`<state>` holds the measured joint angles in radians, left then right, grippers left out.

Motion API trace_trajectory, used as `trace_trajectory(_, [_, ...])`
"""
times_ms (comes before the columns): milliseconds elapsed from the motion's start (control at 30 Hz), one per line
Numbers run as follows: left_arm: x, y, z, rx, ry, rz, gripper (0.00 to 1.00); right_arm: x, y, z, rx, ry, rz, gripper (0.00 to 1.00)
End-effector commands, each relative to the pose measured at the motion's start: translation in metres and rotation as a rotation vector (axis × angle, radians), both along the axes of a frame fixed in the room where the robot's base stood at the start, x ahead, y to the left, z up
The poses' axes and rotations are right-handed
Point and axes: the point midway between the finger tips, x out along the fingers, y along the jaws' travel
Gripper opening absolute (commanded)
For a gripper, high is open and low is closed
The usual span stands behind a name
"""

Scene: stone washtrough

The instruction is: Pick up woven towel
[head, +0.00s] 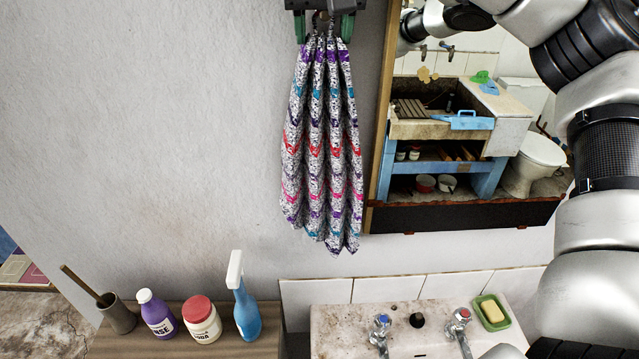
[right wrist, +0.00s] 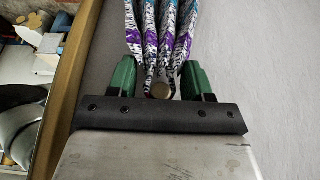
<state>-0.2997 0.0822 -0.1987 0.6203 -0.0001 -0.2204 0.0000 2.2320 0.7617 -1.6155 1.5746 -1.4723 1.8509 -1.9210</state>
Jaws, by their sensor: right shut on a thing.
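The woven towel (head: 322,140) hangs in folds against the grey wall, left of the mirror. It is speckled white and black with purple, red, pink and teal zigzag bands. My right gripper (head: 324,26) is at its gathered top end, green fingers on either side, and is shut on it. In the right wrist view the towel (right wrist: 160,40) runs between the green fingers (right wrist: 160,84). A round brownish knob (right wrist: 160,91) shows at the towel's gathered end; I cannot tell whether the towel still rests on it. My left gripper is not in view.
A wood-framed mirror (head: 383,110) hangs close right of the towel. Below are a stained basin (head: 345,325) with taps and a green soap dish (head: 491,313). A wooden shelf (head: 185,345) at lower left holds a blue spray bottle (head: 246,310) and other containers. The wall left of the towel is clear.

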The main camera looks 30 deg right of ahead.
Motion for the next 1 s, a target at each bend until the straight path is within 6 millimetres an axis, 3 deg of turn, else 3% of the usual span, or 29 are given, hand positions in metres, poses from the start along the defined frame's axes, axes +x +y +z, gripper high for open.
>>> trace_trajectory(467, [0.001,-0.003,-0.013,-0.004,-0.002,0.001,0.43,0.0,0.001,0.014,0.001,-0.002,0.001,0.04])
trace_trajectory(733, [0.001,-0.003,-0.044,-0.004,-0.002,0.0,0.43,-0.053,0.027,0.009,-0.001,-0.003,0.008,0.04])
trace_trajectory(1000, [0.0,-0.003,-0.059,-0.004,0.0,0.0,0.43,-0.117,0.057,0.013,-0.004,-0.006,0.004,0.04])
